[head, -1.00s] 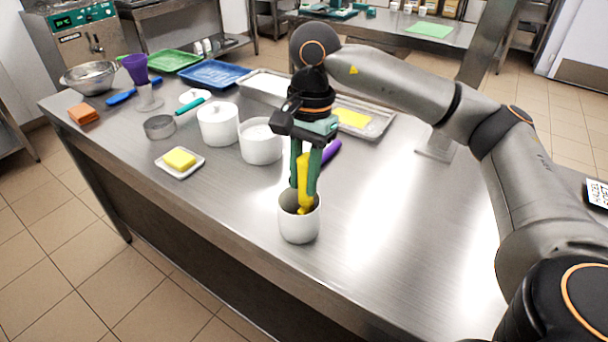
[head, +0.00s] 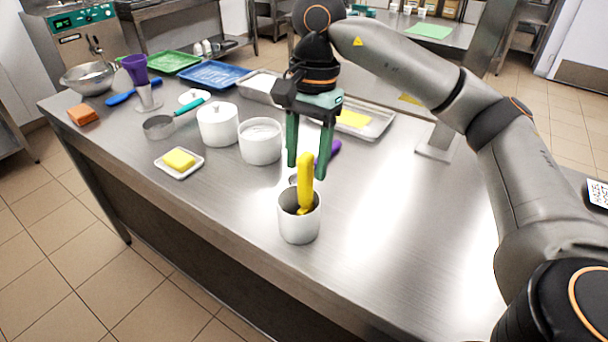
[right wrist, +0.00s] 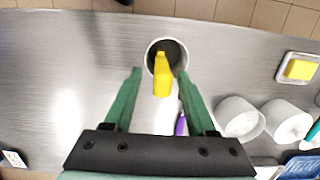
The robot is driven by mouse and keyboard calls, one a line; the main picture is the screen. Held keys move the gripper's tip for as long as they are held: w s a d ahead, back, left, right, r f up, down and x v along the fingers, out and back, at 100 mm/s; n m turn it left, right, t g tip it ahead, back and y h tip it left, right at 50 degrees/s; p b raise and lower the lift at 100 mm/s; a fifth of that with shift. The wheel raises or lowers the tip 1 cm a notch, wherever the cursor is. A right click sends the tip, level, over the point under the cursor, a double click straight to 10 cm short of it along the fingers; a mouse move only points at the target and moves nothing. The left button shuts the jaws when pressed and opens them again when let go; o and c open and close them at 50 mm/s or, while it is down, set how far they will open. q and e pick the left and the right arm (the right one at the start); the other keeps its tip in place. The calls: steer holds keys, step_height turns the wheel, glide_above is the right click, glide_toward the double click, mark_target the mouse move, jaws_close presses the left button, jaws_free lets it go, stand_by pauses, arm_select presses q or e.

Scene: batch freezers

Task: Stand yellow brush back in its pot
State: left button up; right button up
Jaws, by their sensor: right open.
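The yellow brush (head: 306,180) stands in its white pot (head: 299,224) near the table's front edge, its handle rising above the rim and close to upright. In the right wrist view, the brush (right wrist: 162,77) comes up out of the pot (right wrist: 152,46). My right gripper (head: 307,174) is open above and behind the pot, with its green fingers spread and clear of the handle. It also shows in the right wrist view (right wrist: 160,72), with a finger to either side of the brush. My left gripper is not in view.
A purple-handled tool (head: 332,148) lies behind the pot. White containers (head: 261,142) and a dish with a yellow block (head: 180,161) stand to the left. A metal tray (head: 378,122) lies further back. The table right of the pot is clear.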

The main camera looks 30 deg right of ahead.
steer(key=r+p, duration=0.1)
steer(key=r, duration=0.1)
steer(key=r+p, duration=0.1)
steer(key=r, duration=0.2)
steer(key=d+r, duration=0.1)
steer(key=r, duration=0.2)
steer(key=shift+w+r+p, duration=0.1)
steer(key=shift+r+p, duration=0.05)
steer(key=shift+p, duration=0.25)
